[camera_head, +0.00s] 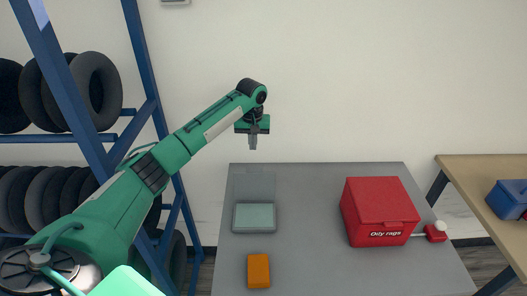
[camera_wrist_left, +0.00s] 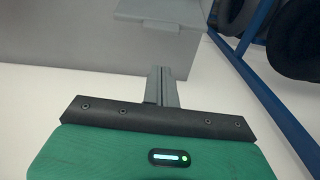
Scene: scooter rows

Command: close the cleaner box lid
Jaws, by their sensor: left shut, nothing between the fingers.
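The cleaner box (camera_head: 254,218) is a small pale grey-green box on the left part of the grey bench. Its see-through lid (camera_head: 254,186) stands open at the box's far side. A pale grey box shape, seemingly the same box, also shows at the top of the left wrist view (camera_wrist_left: 160,17), partly cut off. My left gripper (camera_head: 253,143) points down, beyond and above the lid, apart from it. Its fingers (camera_wrist_left: 169,74) are together with nothing between them. My right gripper is not in view.
An orange block (camera_head: 258,271) lies in front of the cleaner box. A red box marked "Oily rags" (camera_head: 378,207) stands to the right, beside a small red and white item (camera_head: 437,231). A blue tyre rack (camera_head: 147,95) stands at the left. The bench (camera_head: 310,215) is clear between the boxes.

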